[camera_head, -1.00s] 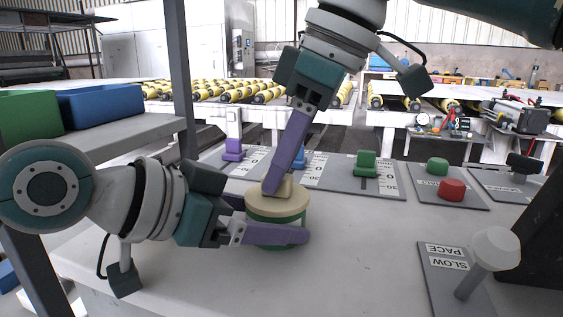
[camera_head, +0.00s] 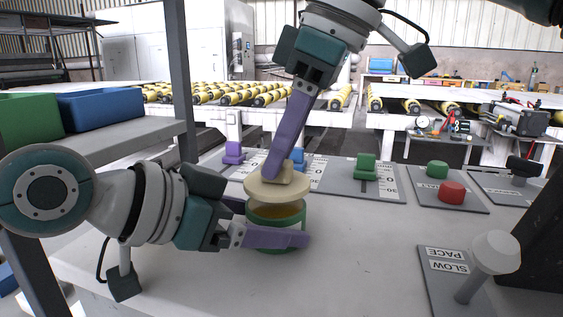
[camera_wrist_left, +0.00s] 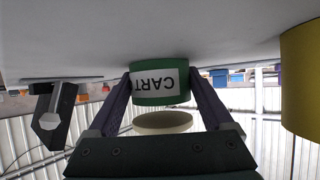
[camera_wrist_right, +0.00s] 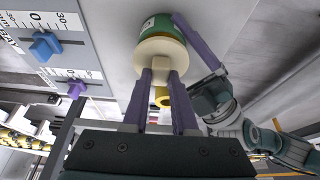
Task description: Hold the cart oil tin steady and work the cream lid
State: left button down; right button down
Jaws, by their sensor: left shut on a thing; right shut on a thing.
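The green cart oil tin (camera_head: 275,228) stands upright on the stone slab, with yellowish oil showing inside its open top. Its CART label (camera_wrist_left: 156,82) faces the left wrist camera. My left gripper (camera_head: 285,238) is shut around the tin's sides, low down. The cream lid (camera_head: 262,190) is off the rim, a little above the tin and slightly tilted. My right gripper (camera_head: 280,172) is shut on the lid's knob from above. In the right wrist view the lid (camera_wrist_right: 162,52) hangs between the purple fingers, in front of the tin (camera_wrist_right: 160,28).
A panel with sliders, among them a green one (camera_head: 366,167), lies behind the tin. Green and red buttons (camera_head: 452,191) and a grey lever (camera_head: 490,255) stand to the right. A dark post (camera_head: 180,80) rises at left. The slab's front middle is clear.

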jog(key=shift+r, duration=2.9)
pick_arm(q)
grip_release()
jog(key=v, duration=1.2)
jog(key=shift+a, duration=0.1)
pick_arm(e)
jog(key=shift+s, duration=0.1)
